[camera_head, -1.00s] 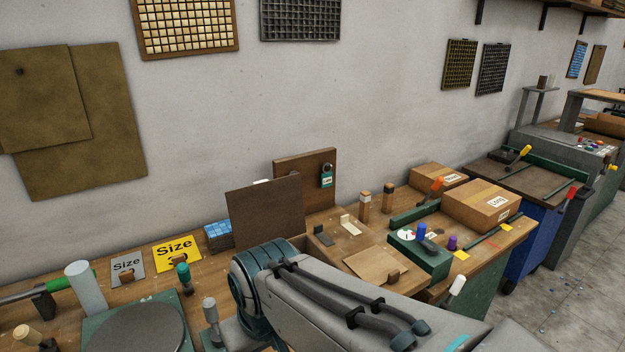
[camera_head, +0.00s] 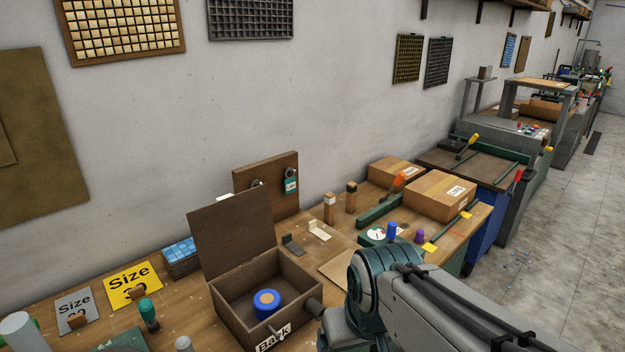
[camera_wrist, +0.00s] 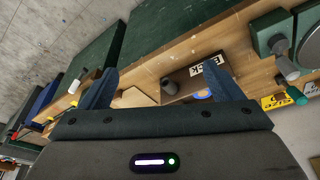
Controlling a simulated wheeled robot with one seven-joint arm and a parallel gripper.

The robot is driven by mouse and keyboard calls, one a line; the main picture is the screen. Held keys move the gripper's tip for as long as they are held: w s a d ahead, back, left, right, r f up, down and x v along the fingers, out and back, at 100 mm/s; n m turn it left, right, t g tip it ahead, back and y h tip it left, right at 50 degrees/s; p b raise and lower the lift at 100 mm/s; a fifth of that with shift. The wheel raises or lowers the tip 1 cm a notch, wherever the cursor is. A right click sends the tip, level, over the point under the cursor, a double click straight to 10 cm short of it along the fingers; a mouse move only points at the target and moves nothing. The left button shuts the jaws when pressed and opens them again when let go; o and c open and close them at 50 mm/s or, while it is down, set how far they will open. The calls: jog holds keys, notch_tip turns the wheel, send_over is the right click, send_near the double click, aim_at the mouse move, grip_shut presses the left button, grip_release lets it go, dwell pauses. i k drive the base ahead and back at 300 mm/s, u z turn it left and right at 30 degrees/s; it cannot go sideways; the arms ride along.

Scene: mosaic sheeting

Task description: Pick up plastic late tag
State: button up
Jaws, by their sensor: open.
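The teal late tag (camera_head: 291,185) hangs under a dark padlock-like piece on an upright brown board (camera_head: 266,158) at the back of the workbench in the head view. Its label is too small to read surely. I cannot make out the tag in the wrist view. My gripper (camera_wrist: 161,82) is open and empty in the wrist view, its two blue fingers wide apart above the bench. In the head view my arm covers the lower right, and the fingers do not show.
An open brown box (camera_head: 230,312) with its lid raised stands in front of the board, with a blue roll (camera_head: 266,302) inside. Wooden posts (camera_head: 329,208), cartons (camera_head: 440,196) and a green fixture (camera_head: 381,212) stand to the right. Yellow (camera_head: 133,286) and grey size cards lie left.

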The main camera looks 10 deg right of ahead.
aim_at(290, 182)
jog(key=z, duration=2.05)
jog(key=i, duration=1.3)
jog(key=u, duration=3.55)
jog(key=i, duration=0.5)
